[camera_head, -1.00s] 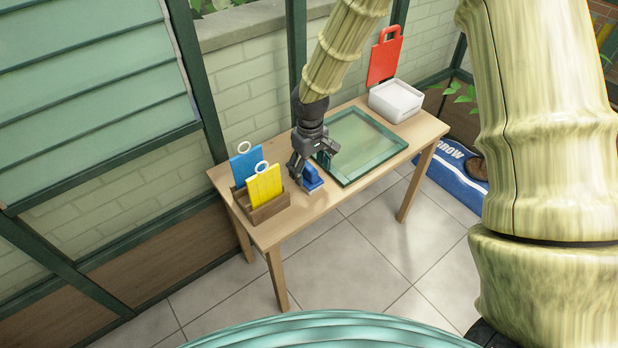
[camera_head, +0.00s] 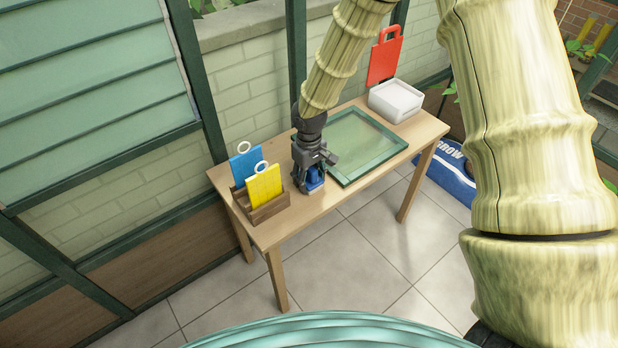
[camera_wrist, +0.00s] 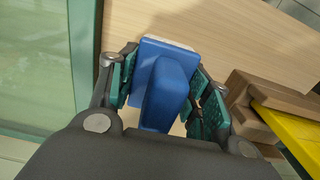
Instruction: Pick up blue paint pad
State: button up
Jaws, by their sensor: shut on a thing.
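The blue paint pad (camera_head: 315,179) is a blue block with a raised grip and a pale base. It is on the wooden table, between the green-framed glass panel and the wooden holder. My gripper (camera_head: 309,183) is over it, pointing down. In the wrist view the blue paint pad (camera_wrist: 163,85) sits between the teal finger pads of my gripper (camera_wrist: 162,98), which are closed on its raised grip. I cannot tell whether its base still touches the table.
The green-framed glass panel (camera_head: 376,172) lies right of the pad. A wooden holder (camera_head: 268,211) with a blue card (camera_head: 246,163) and a yellow card (camera_head: 264,186) stands left. A white box (camera_head: 396,101) and a red board (camera_head: 384,60) are at the back right.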

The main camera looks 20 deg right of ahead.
jog(key=shift+r, duration=0.15)
jog(key=shift+r, duration=0.25)
notch_tip(320, 180, up, 3)
jog(key=shift+d+r, duration=0.1)
jog(key=s+d, duration=0.4)
jog(key=s, duration=0.3)
jog(key=s+d+r, duration=0.1)
jog(key=s+d, duration=0.2)
jog(key=s, duration=0.3)
jog(key=shift+s+d, duration=0.4)
jog(key=o, duration=0.4)
jog(key=shift+c, duration=1.3)
